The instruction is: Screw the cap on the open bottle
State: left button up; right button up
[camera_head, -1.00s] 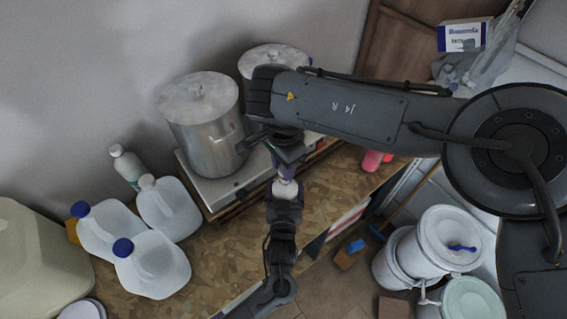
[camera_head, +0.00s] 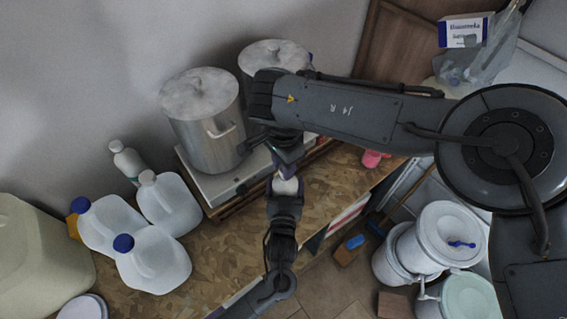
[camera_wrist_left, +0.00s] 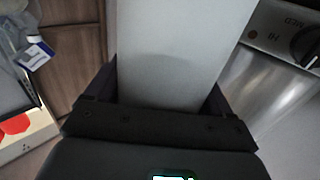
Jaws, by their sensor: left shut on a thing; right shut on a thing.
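A white bottle (camera_head: 286,187) is held in my left gripper (camera_head: 285,198) near the middle of the head view. Its pale, smooth body (camera_wrist_left: 180,40) fills the space between the two dark fingers in the left wrist view. My right gripper (camera_head: 287,160) is directly above the bottle and comes down on its top end. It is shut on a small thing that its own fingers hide. I take this to be the cap, but cannot see it or the bottle's mouth. I cannot tell whether cap and neck touch.
Two metal pots (camera_head: 203,120) stand on a hotplate (camera_head: 222,190) behind the grippers. White jugs (camera_head: 153,262), a slim white bottle (camera_head: 127,160) and a large beige container (camera_head: 35,250) are on the left. A pink item (camera_head: 375,158) lies right on the wooden counter (camera_head: 325,200). White buckets (camera_head: 438,240) stand lower right.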

jog(key=shift+f, duration=0.6)
